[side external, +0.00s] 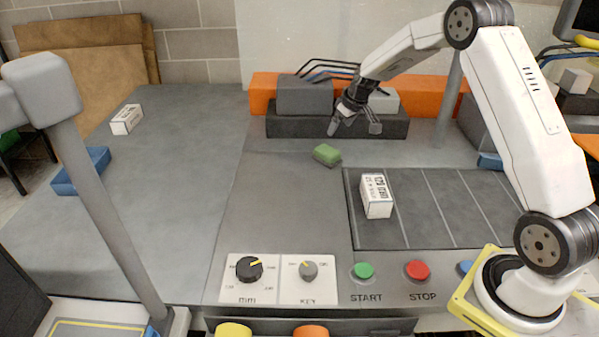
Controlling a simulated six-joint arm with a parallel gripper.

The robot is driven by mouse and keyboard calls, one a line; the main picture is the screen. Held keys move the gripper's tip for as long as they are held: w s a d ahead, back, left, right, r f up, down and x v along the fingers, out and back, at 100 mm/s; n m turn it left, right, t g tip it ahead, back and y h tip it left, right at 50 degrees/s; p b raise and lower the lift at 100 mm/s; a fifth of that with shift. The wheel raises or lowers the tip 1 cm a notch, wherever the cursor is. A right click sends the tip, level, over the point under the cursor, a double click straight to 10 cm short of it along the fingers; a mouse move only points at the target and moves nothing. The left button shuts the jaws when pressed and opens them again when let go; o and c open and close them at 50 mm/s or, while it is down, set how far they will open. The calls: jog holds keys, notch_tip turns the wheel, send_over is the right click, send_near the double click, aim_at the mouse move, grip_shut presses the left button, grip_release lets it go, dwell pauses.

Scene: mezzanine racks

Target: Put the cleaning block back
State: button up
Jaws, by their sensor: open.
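A small green block (327,155), which looks like the cleaning block, lies flat on the grey worktop near the middle. My gripper (354,129) is above and behind it, slightly to its right, in front of a dark grey box-like unit (290,126). Its two fingers are spread apart with nothing between them. The gripper and the green block are apart.
A white printed carton (376,195) stands on the dark lined panel (440,228); another carton (127,119) is at the far left near a blue tray (82,172). Knobs, a green START button (363,270) and a red STOP button (417,270) line the front. A grey post (105,210) crosses the left.

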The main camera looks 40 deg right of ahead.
jog(key=shift+a, duration=0.1)
jog(key=s+a+r+g, duration=0.1)
jog(key=s+a+r, duration=0.2)
jog(key=s+a, duration=0.85)
jog(key=s+a+f+g, duration=0.1)
jog(key=s+a, duration=0.9)
jog(key=s, duration=0.5)
jog(key=shift+s+a, duration=0.15)
jog(key=shift+a, duration=0.05)
